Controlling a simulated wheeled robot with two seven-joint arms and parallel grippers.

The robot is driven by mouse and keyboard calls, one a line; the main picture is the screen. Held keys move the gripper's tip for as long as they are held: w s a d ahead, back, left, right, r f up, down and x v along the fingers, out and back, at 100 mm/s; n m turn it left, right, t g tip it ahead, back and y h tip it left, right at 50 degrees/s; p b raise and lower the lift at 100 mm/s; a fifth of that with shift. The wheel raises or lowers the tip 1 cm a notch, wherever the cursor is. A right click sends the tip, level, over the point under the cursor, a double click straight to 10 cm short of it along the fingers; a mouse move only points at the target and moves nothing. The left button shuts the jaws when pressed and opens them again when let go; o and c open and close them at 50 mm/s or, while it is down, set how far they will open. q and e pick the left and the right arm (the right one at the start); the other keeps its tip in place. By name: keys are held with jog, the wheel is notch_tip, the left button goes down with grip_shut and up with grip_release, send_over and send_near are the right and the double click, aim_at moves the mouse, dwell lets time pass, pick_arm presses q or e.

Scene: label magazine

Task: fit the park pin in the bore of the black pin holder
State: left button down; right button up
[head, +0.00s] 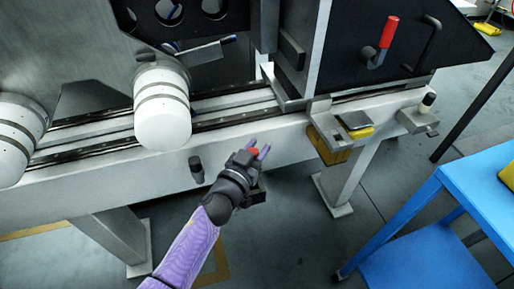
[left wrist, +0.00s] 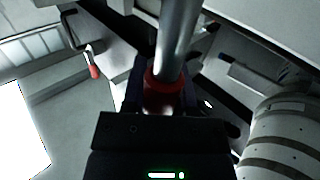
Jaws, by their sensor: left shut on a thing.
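My left gripper (head: 258,152) is shut on the red grip of the park pin (head: 252,152), in front of the pale machine beam. In the left wrist view the pin shows as a red collar with a bright metal shaft (left wrist: 178,42) pointing away from my gripper (left wrist: 163,95). A short black upright piece (head: 196,168) on the beam's front face, left of my gripper, looks like the black pin holder; its bore cannot be made out. The shaft appears clear of it. A dark block (head: 257,193) is partly hidden behind my gripper. My right gripper is not in view.
White rollers (head: 162,108) stand out over the beam (head: 105,178) at left. A red-handled crank (head: 389,32) is on the dark panel. A yellow-and-grey bracket (head: 340,140) juts from the beam at right. A blue table (head: 465,200) stands at lower right.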

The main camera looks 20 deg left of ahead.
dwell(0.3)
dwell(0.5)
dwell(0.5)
pick_arm(q)
jog(key=shift+f, duration=0.3)
jog(key=shift+f+b, duration=0.3)
jog(key=shift+f, duration=0.1)
jog(key=shift+f+b, duration=0.45)
